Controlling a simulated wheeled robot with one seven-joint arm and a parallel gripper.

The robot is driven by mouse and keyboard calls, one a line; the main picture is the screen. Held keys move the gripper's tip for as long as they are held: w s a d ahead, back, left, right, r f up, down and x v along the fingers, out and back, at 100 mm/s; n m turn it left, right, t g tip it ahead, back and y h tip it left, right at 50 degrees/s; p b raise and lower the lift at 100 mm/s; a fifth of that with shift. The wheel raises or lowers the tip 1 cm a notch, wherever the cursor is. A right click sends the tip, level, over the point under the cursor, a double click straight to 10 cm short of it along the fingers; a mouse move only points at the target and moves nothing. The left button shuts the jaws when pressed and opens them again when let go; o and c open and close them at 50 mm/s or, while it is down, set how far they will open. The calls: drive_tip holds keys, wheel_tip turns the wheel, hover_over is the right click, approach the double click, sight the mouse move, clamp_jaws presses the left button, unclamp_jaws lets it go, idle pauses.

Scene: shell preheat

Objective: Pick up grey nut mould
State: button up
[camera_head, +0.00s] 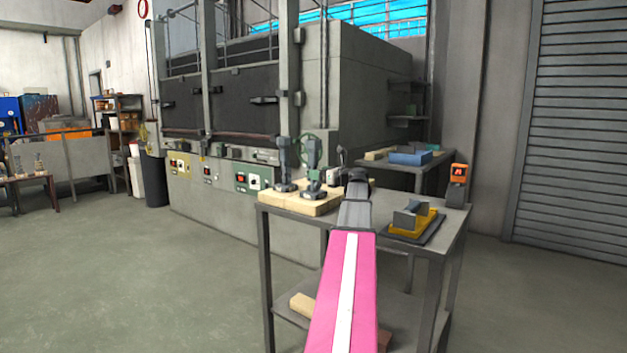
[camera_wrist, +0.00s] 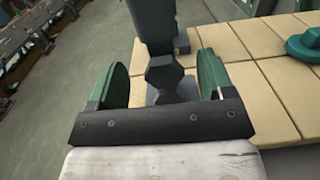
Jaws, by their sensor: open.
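In the wrist view my gripper (camera_wrist: 165,84) is open, with one green finger on each side of a dark grey faceted piece (camera_wrist: 163,72). This piece has a hexagonal top and a narrower body, and looks like the grey nut mould. Gaps show between it and both fingers. Its lower part is hidden by my gripper's dark crossbar. A taller dark grey object (camera_wrist: 152,20) stands just beyond it. In the head view my arm reaches over the table, and its end hides part of what lies behind. I cannot pick out the mould there.
A pale board (camera_head: 300,204) on the metal table (camera_head: 385,256) bears upright grey fittings, one with a green handwheel (camera_head: 308,147). To the right, a grey block (camera_head: 408,214) sits on a yellow piece over a dark tray (camera_head: 428,237). An orange-faced device (camera_head: 459,172) stands at the corner.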

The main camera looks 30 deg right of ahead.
drive_tip(key=x, duration=0.4)
drive_tip(key=shift+d, duration=0.1)
drive_tip(key=shift+c, duration=0.3)
drive_tip(key=c, duration=1.2)
drive_tip(key=shift+r, duration=0.1)
